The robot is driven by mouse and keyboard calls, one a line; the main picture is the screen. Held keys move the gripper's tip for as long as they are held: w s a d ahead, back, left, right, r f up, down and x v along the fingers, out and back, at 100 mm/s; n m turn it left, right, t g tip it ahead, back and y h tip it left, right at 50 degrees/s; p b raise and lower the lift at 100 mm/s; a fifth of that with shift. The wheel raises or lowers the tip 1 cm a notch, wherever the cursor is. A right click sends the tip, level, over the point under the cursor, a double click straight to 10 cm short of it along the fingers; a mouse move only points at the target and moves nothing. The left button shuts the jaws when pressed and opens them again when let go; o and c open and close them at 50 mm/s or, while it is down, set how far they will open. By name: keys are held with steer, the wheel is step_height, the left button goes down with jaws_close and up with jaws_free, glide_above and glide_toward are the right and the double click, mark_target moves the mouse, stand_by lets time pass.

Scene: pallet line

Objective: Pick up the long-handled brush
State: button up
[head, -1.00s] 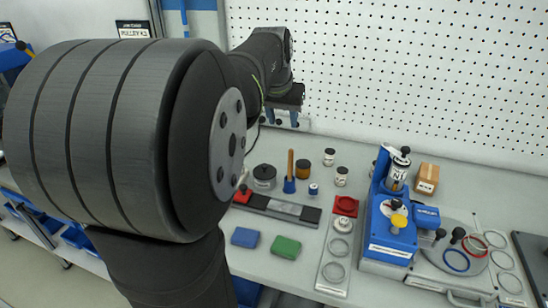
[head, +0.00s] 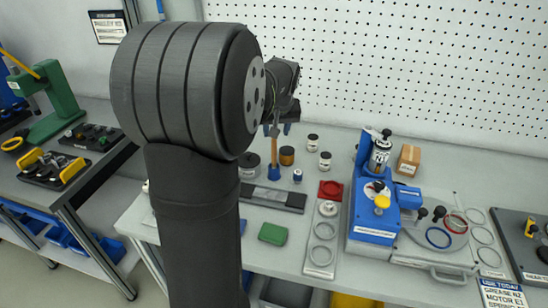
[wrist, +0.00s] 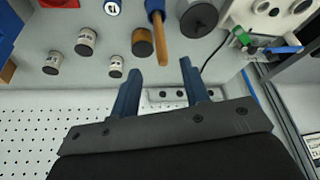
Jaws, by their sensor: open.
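The long-handled brush stands upright on the bench, with a wooden handle (head: 274,147) and a blue head (head: 274,173). In the wrist view its handle (wrist: 160,40) points toward my fingers, and the blue head (wrist: 154,7) is at the top edge. My gripper (head: 280,130) is open, with blue fingers, close to the top of the handle in the head view. In the wrist view the handle's end shows near the gap between my fingertips (wrist: 160,68). No contact is visible, and I cannot tell whether the handle is between the fingers in depth.
A grey-lidded pot (wrist: 199,17) and an amber jar (head: 287,156) stand close beside the brush. Several small jars are to the right. A dark tray strip (head: 272,197) and a green block (head: 273,234) lie in front. The pegboard (head: 400,70) rises behind.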

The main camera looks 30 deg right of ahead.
mark_target(274, 143)
steer(key=x, duration=0.5)
steer(key=shift+w+f, duration=0.1)
steer(key=shift+f, duration=0.2)
steer(key=shift+w+x, duration=0.15)
steer(key=shift+x, duration=1.25)
steer(key=shift+w+x, duration=0.1)
steer(key=shift+x, duration=1.3)
steer(key=shift+d+r, duration=0.1)
steer(key=shift+r, duration=0.1)
jaws_close()
